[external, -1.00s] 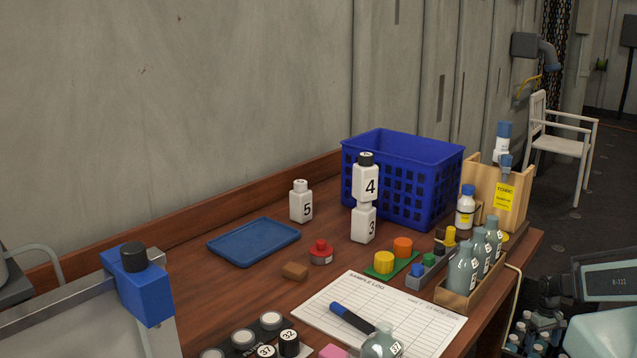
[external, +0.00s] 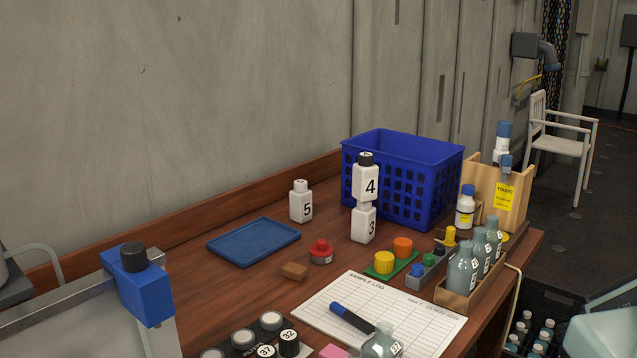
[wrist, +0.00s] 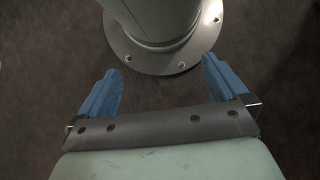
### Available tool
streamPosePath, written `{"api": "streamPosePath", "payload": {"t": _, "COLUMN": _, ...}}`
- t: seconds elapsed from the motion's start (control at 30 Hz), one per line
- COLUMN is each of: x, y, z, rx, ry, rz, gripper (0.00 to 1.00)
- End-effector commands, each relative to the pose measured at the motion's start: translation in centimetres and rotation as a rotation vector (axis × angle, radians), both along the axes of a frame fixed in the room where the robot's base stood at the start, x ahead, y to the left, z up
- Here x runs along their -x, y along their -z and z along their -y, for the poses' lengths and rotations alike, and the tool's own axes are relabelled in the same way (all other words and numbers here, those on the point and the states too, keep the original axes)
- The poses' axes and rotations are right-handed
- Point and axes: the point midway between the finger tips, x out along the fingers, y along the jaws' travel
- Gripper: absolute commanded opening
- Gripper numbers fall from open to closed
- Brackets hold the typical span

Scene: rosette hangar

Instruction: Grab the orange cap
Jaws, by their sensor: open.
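The orange cap (external: 403,246) stands next to a yellow cap (external: 384,262) on a small green plate (external: 409,261) on the wooden table, in the external view. My gripper (wrist: 161,68) shows only in the wrist view. Its two blue fingers are wide apart with nothing between them. It is over dark floor beside a round bolted base flange, away from the table. The orange cap is not in the wrist view.
Stacked white bottles (external: 364,183) and a blue basket (external: 428,151) stand behind. The sample log sheet (external: 400,318) lies in front.

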Motion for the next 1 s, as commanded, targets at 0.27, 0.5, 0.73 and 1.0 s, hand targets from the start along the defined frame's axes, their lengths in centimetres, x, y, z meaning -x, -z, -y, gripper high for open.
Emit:
{"api": "streamPosePath", "payload": {"t": 0.27, "x": 0.0, "y": 0.0, "z": 0.0, "rx": -0.001, "ry": -0.001, "rz": 0.001, "gripper": 1.00}}
{"api": "streamPosePath", "payload": {"t": 0.5, "x": 0.0, "y": 0.0, "z": 0.0, "rx": -0.001, "ry": -0.001, "rz": 0.001, "gripper": 0.80}}
{"api": "streamPosePath", "payload": {"t": 0.73, "x": -0.1, "y": 0.0, "z": 0.0, "rx": -0.001, "ry": -0.001, "rz": 0.002, "gripper": 0.77}}
{"api": "streamPosePath", "payload": {"t": 1.0, "x": -5.6, "y": 0.6, "z": 1.5, "rx": 0.058, "ry": -0.017, "rz": 0.123, "gripper": 0.77}}
